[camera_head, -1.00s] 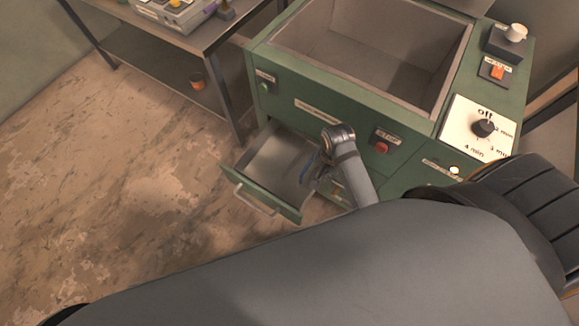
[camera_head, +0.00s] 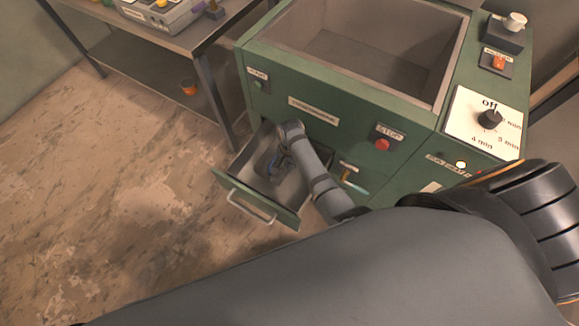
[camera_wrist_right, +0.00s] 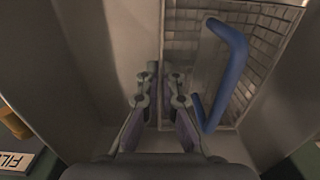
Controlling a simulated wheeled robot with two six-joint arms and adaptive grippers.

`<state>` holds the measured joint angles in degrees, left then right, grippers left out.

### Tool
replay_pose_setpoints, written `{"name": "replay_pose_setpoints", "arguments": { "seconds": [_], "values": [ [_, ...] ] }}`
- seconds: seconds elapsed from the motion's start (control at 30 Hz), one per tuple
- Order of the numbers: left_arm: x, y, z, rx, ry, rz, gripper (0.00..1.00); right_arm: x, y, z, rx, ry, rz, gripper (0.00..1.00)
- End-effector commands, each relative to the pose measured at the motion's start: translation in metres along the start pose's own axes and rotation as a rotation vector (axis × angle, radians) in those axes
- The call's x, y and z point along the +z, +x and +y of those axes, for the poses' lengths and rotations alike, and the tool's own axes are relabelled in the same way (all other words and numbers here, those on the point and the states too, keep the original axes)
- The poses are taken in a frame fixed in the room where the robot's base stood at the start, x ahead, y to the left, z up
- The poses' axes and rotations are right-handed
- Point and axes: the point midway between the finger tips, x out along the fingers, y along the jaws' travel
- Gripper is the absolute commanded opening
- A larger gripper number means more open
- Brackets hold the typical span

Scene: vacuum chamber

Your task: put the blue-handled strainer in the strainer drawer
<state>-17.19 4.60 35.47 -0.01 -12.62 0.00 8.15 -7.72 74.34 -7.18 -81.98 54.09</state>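The strainer (camera_wrist_right: 190,60) is a metal mesh basket with a blue handle (camera_wrist_right: 232,75); in the head view only a bit of blue (camera_head: 271,166) shows beside my gripper. My right gripper (camera_wrist_right: 162,75) points down into the open drawer (camera_head: 240,188), which has a green front and a metal pull. Its fingers are close together, with the strainer's left wall between them, and the handle stands to their right. The strainer is between the drawer's walls; whether it touches the floor is hidden. My left gripper is not in view.
The green cabinet (camera_head: 330,128) has an open tank on top, a red stop button (camera_head: 382,145) and a timer dial (camera_head: 489,119). A metal bench (camera_head: 170,40) stands at the left. The floor before the drawer is clear. My grey arm fills the foreground.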

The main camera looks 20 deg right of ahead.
Motion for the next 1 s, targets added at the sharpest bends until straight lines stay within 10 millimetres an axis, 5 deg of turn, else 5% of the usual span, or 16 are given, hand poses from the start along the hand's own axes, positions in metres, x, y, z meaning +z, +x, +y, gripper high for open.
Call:
{"name": "replay_pose_setpoints", "arguments": {
  "seconds": [0.4, 0.6, 0.87, 1.0],
  "values": [
    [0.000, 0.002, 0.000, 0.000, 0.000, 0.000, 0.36, -0.001, 0.007, -0.001, -0.003, 0.000, 0.002, 0.00],
    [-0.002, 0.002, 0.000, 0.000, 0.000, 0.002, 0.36, -0.001, 0.007, 0.000, -0.002, 0.000, 0.001, 0.28],
    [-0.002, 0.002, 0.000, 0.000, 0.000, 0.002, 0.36, -0.001, 0.006, 0.000, -0.002, 0.000, 0.001, 0.28],
    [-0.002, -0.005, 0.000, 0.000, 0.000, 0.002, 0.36, -0.001, -0.010, -0.001, -0.005, 0.000, 0.002, 0.28]
  ]
}}
